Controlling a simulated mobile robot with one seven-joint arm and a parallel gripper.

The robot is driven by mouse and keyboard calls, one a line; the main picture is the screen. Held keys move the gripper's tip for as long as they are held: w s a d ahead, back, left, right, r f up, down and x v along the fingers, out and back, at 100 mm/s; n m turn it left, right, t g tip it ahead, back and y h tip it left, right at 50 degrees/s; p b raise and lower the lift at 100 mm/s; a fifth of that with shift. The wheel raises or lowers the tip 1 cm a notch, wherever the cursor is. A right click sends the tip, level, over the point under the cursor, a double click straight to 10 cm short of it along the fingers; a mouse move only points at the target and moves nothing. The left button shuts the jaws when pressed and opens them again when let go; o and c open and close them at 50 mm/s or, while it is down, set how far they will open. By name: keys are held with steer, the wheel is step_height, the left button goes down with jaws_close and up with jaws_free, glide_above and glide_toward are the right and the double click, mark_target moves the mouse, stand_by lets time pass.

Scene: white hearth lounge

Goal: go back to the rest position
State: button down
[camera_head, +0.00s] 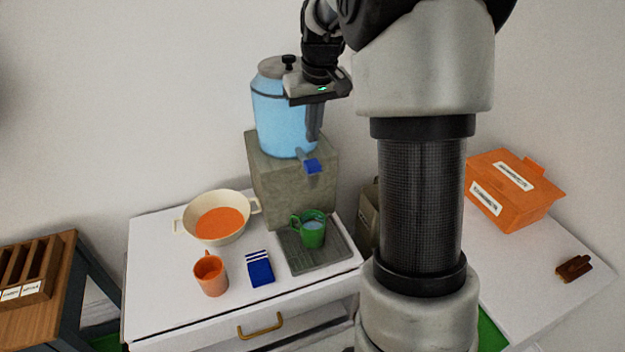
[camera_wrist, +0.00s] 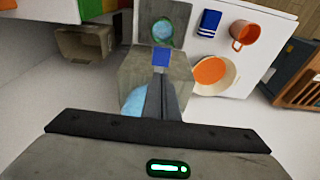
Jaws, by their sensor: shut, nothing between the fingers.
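My gripper (camera_head: 315,122) hangs in front of the upper right part of a blue water dispenser (camera_head: 280,115), with its fingers pointing down. In the wrist view the fingers (camera_wrist: 162,82) are together with nothing between them. The dispenser stands on a grey stone block (camera_head: 270,188) and has a blue tap lever (camera_head: 312,166), just below the fingertips in the head view. Below the tap, a green mug (camera_head: 312,236) with pale blue liquid inside stands on a dark drip tray (camera_head: 332,262). I cannot tell whether the fingers touch the dispenser.
The white cabinet top (camera_head: 160,270) also holds a cream pan (camera_head: 217,218) with orange contents, an orange mug (camera_head: 211,276) and a folded blue cloth (camera_head: 260,268). An orange box (camera_head: 510,192) and a brown object (camera_head: 574,268) lie on the right surface. A wooden rack (camera_head: 28,270) is at left.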

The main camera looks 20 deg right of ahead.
steer(key=s+a+r+t, duration=0.1)
steer(key=s+a+r, duration=0.3)
steer(key=s, duration=0.3)
steer(key=s+a+r+t, duration=0.1)
steer(key=s+a+r, duration=0.35)
steer(key=s, duration=0.35)
steer(key=s+a+f+t, duration=0.1)
steer(key=s+a, duration=0.1)
steer(key=s, duration=1)
steer(key=shift+s+a+f, duration=0.25)
steer(key=shift+a, duration=0.05)
